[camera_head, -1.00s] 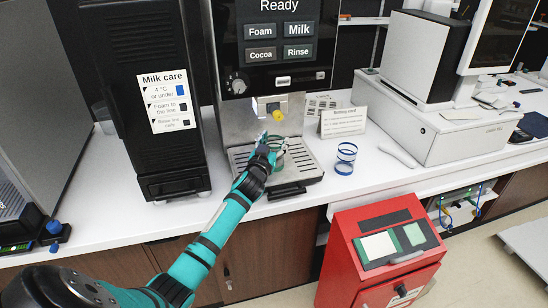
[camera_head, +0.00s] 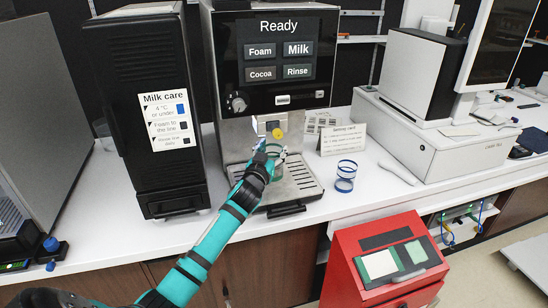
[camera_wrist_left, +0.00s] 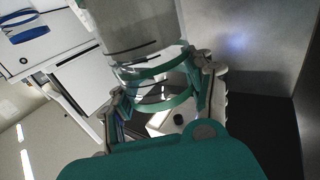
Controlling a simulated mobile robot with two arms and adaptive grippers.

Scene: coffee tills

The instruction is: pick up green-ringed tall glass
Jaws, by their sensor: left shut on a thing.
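The green-ringed tall glass (camera_wrist_left: 153,70) is clear, with green bands, and fills the upper middle of the left wrist view. My left gripper (camera_wrist_left: 160,88) is shut on it, one finger on each side. In the head view my left gripper (camera_head: 272,158) is in front of the coffee machine, over the drip tray (camera_head: 303,184) and below the spout. There the glass is mostly hidden by the gripper, and I cannot tell its exact height above the tray. My right gripper is not in view.
A blue-ringed glass (camera_head: 345,178) stands on the counter right of the drip tray, near a small card (camera_head: 343,139). The black milk cooler (camera_head: 150,110) stands to the left. A red cabinet (camera_head: 350,270) stands in front of the counter.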

